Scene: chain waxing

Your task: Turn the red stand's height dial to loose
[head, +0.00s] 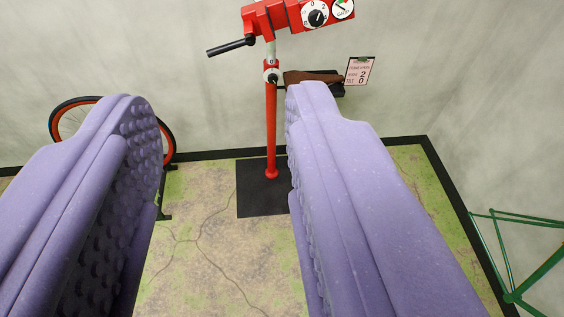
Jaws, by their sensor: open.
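The red stand (271,130) rises upright from a dark base plate (250,205), with its red head at the top edge of the view. A small round dial (272,76) with a dark centre sits on the collar where the red post meets the grey upper tube; its setting is too small to read. The head carries a numbered dial (316,14) and a round gauge (342,8). My gripper (218,108) is open and empty. Its purple studded fingers are in the foreground, and the post shows between them, nearer the right finger, apart from both.
A black-handled lever (230,47) juts left from the head. A brown item (312,77) lies on a dark shelf right of the post, beside a wall sign (360,71). A red-rimmed wheel (75,117) is at left, partly hidden. A green frame (515,297) is at lower right.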

